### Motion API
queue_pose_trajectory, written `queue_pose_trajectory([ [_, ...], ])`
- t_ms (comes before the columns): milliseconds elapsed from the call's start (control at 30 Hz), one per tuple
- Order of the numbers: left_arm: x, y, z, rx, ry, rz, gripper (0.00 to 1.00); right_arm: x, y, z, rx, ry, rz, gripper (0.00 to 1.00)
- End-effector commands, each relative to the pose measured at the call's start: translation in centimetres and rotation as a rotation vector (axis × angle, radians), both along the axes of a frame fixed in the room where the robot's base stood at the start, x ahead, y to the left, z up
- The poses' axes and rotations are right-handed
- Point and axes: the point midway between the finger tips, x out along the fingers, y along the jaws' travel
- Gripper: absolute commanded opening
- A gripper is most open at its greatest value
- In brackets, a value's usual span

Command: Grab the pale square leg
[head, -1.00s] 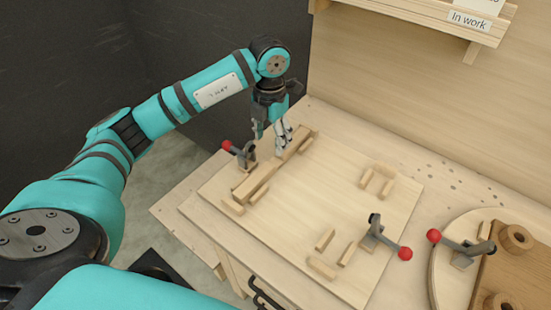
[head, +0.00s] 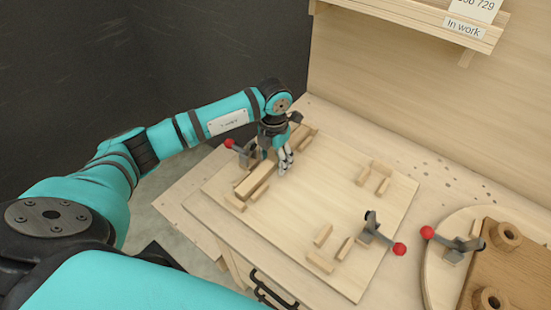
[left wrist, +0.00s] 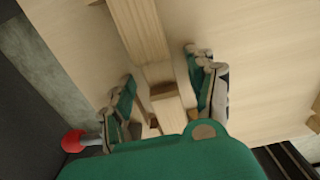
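The pale square leg (head: 257,181) is a long light-wood bar lying on the fixture board (head: 325,205), along its left side between small wooden blocks. My left gripper (head: 277,164) is down over the middle of the leg, with its fingers pointing at the board. In the left wrist view the leg (left wrist: 139,32) runs from the top edge to between the two spread fingers of the left gripper (left wrist: 163,95). The fingers stand apart, one on each side, with gaps to the wood. The lower part of the leg is hidden by the gripper body. My right gripper is not in view.
A toggle clamp with a red knob (head: 229,143) stands close beside the gripper on the left. Another clamp (head: 374,230) and several small blocks are on the board's right side. A round board (head: 437,270) with a brown plate lies at the right. The board's middle is clear.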

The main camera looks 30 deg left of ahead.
Motion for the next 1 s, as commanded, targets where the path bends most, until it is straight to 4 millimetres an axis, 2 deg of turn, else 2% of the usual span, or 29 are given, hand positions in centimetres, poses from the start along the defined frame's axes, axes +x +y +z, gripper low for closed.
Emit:
queue_pose_trajectory([
  [67, 0.0, 0.0, 0.0, 0.000, 0.000, 0.000, 0.46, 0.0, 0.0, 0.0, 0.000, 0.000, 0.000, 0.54],
  [400, 0.0, 0.0, 0.1, 0.000, 0.000, 0.000, 0.01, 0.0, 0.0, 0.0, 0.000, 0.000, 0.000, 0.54],
  [767, 0.1, 0.0, 0.2, -0.001, -0.002, 0.000, 0.00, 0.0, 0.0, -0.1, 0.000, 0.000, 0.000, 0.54],
  [1000, 0.2, 0.0, 2.0, -0.001, -0.006, 0.000, 0.00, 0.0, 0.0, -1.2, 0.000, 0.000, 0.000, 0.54],
])
